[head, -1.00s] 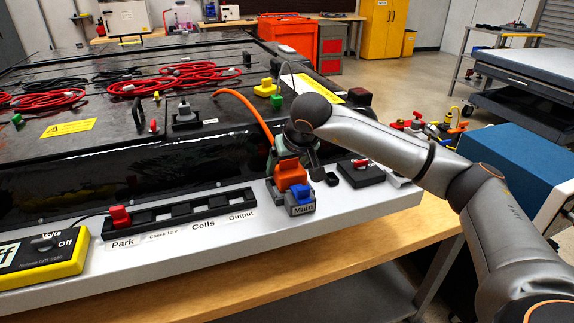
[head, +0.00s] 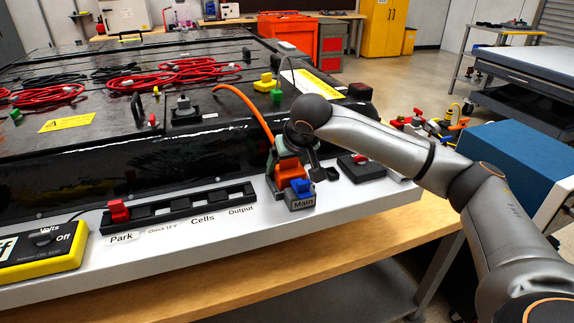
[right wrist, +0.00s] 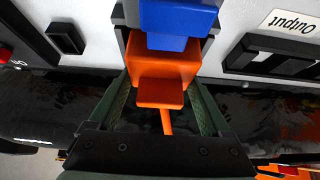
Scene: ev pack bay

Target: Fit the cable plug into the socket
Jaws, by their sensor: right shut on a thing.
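The orange cable plug (head: 290,172) is in my right gripper (head: 283,160), whose green fingers close on its sides. In the right wrist view the plug (right wrist: 160,72) lies between the fingers, with its orange cable behind it. The dark grey socket (head: 301,203) labelled Main stands at the front edge of the white ledge. A blue part (head: 302,188) sits at the socket's top and overlaps the plug in the right wrist view (right wrist: 172,20). The plug's front is at the socket; how deep it sits is hidden. My left gripper is out of view.
A black strip (head: 180,207) with a red plug (head: 119,211) lies left of the socket. A black block with a red knob (head: 361,165) stands to the right. A yellow meter (head: 45,262) is at front left. Bare white ledge lies between strip and socket.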

